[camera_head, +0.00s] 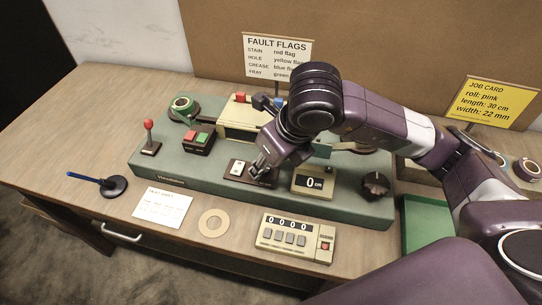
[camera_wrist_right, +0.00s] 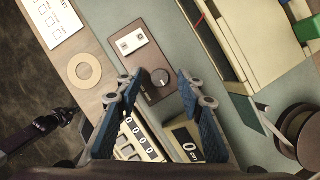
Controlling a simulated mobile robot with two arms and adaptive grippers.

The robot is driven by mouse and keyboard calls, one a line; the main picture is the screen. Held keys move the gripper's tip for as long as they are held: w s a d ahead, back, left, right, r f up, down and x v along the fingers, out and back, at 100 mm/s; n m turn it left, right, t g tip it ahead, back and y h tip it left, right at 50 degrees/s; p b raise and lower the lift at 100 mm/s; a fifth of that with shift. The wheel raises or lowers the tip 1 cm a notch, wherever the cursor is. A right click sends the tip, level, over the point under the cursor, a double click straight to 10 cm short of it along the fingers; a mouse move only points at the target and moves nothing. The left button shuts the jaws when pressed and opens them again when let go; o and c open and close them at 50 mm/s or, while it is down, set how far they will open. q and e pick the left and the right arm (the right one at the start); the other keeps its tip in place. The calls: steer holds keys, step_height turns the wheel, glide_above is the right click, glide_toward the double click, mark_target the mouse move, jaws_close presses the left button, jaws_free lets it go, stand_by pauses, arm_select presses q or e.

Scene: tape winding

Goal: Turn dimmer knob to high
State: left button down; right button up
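The dimmer knob (camera_wrist_right: 160,77) is a round dark knob with a light pointer mark. It sits on a dark plate (camera_wrist_right: 144,62) beside a white rocker switch (camera_wrist_right: 132,41). In the head view the plate (camera_head: 232,178) and switch (camera_head: 237,168) show, but my right gripper (camera_head: 258,172) hides the knob. In the wrist view my right gripper (camera_wrist_right: 158,82) is open, its blue-padded fingers on either side of the knob with gaps. Touch is not visible.
A counter with several buttons (camera_head: 296,240), a cm display (camera_head: 313,183) and another black knob (camera_head: 376,185) stand nearby. A cardboard ring (camera_head: 213,223) and a paper sheet (camera_head: 163,205) lie in front. A red-tipped lever (camera_head: 149,136) and a red-green button box (camera_head: 198,140) are left.

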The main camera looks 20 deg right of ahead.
steer(key=v, duration=1.1)
steer(key=shift+r, duration=0.35)
steer(key=shift+s+d, duration=0.1)
steer(key=shift+s, duration=0.05)
